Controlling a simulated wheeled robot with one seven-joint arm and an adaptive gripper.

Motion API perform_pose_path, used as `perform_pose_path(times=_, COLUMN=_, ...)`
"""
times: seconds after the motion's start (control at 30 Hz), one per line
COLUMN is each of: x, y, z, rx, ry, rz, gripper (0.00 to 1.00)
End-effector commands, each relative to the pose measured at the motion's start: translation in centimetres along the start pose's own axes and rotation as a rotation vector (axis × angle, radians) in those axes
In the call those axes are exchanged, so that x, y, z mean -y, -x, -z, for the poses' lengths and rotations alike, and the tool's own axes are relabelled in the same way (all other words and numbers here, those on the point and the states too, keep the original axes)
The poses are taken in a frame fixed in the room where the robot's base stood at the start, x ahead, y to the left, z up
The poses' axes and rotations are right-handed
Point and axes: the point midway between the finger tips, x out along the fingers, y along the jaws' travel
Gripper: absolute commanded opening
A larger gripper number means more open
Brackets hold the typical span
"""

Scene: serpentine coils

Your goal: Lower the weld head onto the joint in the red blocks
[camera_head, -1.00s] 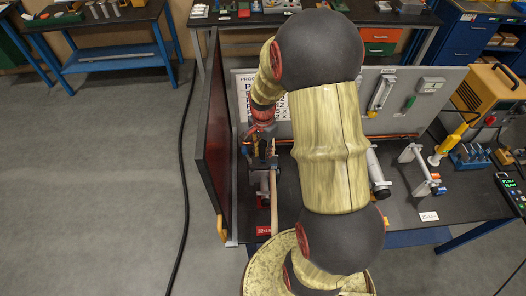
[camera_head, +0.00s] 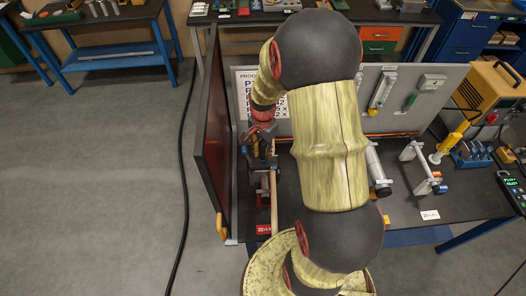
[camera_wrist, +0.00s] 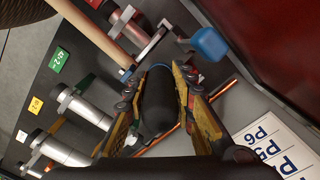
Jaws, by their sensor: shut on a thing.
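My gripper (camera_wrist: 160,80) is shut on the weld head (camera_wrist: 157,105), a dark rounded body between its two fingers in the wrist view. A blue ring shows at its far end. In the head view my gripper (camera_head: 260,150) is over the left end of the bench, small and partly hidden by my arm. I cannot tell whether the head touches the joint.
A dark red screen (camera_head: 215,125) stands close left of my gripper. A blue knob (camera_wrist: 210,43) is near the fingertips. Silver cylinders on brackets (camera_wrist: 85,107) lie left in the wrist view. A board (camera_head: 440,95) closes off the back.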

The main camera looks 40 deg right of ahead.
Motion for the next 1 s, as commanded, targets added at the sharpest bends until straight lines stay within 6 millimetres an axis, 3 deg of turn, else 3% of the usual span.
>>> perform_pose_path(times=0.37, x=0.2, y=0.1, z=0.1, rx=-0.003, ry=0.000, rz=0.004, gripper=0.00)
perform_pose_path(times=1.0, x=0.1, y=-1.2, z=0.1, rx=-0.003, ry=0.000, rz=0.004, gripper=0.00)
